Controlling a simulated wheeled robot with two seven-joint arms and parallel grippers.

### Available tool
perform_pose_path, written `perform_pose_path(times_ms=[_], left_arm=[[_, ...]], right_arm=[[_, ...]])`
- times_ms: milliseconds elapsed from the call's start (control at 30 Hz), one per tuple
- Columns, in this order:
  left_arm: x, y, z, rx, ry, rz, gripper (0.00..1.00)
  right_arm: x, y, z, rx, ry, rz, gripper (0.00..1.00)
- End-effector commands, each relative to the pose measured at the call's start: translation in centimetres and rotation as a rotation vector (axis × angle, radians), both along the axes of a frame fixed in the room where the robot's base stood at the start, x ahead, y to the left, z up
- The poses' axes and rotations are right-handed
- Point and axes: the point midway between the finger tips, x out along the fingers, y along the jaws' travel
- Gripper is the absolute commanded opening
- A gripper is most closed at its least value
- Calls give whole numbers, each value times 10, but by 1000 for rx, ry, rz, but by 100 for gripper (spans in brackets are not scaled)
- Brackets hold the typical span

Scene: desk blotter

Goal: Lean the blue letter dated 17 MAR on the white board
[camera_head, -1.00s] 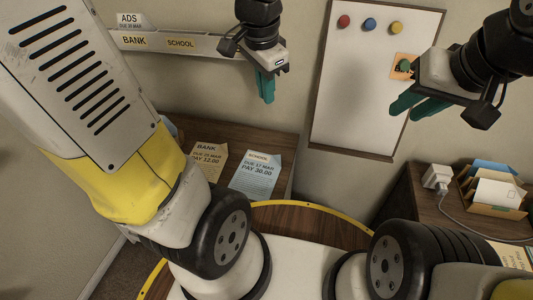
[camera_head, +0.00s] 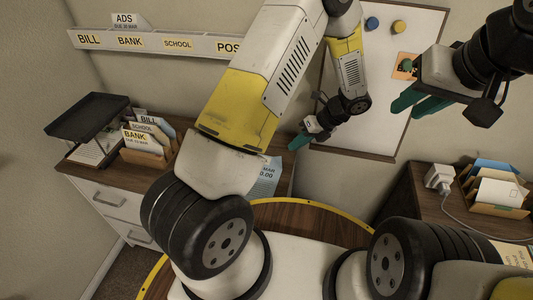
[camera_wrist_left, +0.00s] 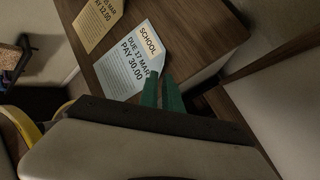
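The blue letter (camera_head: 265,178), marked SCHOOL, DUE 17 MAR, PAY 30.00 in the left wrist view (camera_wrist_left: 130,68), lies flat on the wooden desk top. My left arm partly covers it in the head view. My left gripper (camera_head: 298,142) is above the desk's right end, between letter and board. Its teal fingers (camera_wrist_left: 162,92) are slightly apart, empty, and overlap the letter's lower right edge in the left wrist view. The white board (camera_head: 375,105) hangs on the wall, partly behind my left arm. My right gripper (camera_head: 415,103) is open and empty before the board's right side.
A tan letter (camera_wrist_left: 97,20), PAY 12.00, lies beside the blue one. A black tray (camera_head: 88,117) and a sorter with letters (camera_head: 145,140) stand on the desk's left. A labelled wall rack (camera_head: 160,43) is above. A right-hand desk holds a charger (camera_head: 438,177) and envelopes (camera_head: 495,190).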

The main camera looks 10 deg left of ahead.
Motion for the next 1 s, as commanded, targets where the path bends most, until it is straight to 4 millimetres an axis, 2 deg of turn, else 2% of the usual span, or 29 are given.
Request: perform_pose_path(times_ms=[133, 467, 733, 1000], left_arm=[[0, 0, -14, 20, 30, -50, 8], [2, 19, -40, 21, 32, -51, 8], [5, 42, -70, 21, 33, -50, 8], [5, 45, -74, 19, 30, -50, 8]], right_arm=[[0, 0, 0, 0, 0, 0, 27], [0, 0, 0, 0, 0, 0, 27], [0, 0, 0, 0, 0, 0, 27], [0, 0, 0, 0, 0, 0, 27]])
